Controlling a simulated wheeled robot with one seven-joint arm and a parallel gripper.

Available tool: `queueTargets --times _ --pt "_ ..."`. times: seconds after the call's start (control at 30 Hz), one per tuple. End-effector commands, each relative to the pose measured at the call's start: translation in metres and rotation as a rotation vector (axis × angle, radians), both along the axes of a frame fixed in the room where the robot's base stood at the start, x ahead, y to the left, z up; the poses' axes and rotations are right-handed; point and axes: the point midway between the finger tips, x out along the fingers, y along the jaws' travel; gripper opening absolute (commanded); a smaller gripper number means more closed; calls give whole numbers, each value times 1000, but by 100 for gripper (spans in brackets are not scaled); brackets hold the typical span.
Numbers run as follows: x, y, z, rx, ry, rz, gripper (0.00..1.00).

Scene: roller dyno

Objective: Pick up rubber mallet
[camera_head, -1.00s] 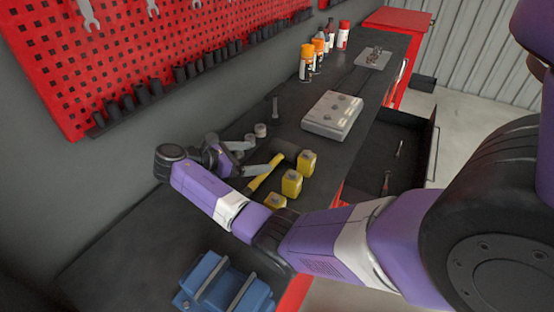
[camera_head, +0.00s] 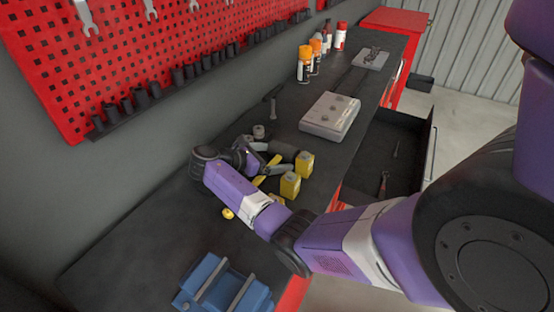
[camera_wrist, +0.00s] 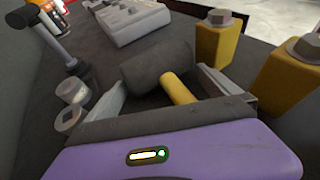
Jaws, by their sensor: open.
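The rubber mallet (camera_head: 284,149) lies on the dark workbench, with a black cylindrical head and a yellow handle; part of the handle is hidden under my arm in the head view. In the wrist view the mallet head (camera_wrist: 155,65) is just ahead of my gripper, and the start of the handle shows between the fingers. My gripper (camera_head: 264,159) is low over the bench at the mallet. In the wrist view my gripper (camera_wrist: 161,78) is open, one finger on each side of the handle. Whether the fingers touch the mallet I cannot tell.
Yellow blocks with bolt tops (camera_head: 305,164) stand close to the right of the mallet. Small grey cylinders (camera_wrist: 72,90) and an upright bolt-like part (camera_wrist: 65,45) are to the left. A blue vise (camera_head: 225,288) is at the front.

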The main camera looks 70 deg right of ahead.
Motion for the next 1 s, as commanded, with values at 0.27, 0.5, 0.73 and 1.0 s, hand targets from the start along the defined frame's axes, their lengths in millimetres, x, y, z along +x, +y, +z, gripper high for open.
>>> queueTargets --times 0.27,0.5,0.73,1.0 --pt "0 0 0 0 0 0 59" --pt "1 0 1 -3 0 0 27" --pt "1 0 3 -3 0 0 27" --pt "3 -1 20 -2 -1 1 27"
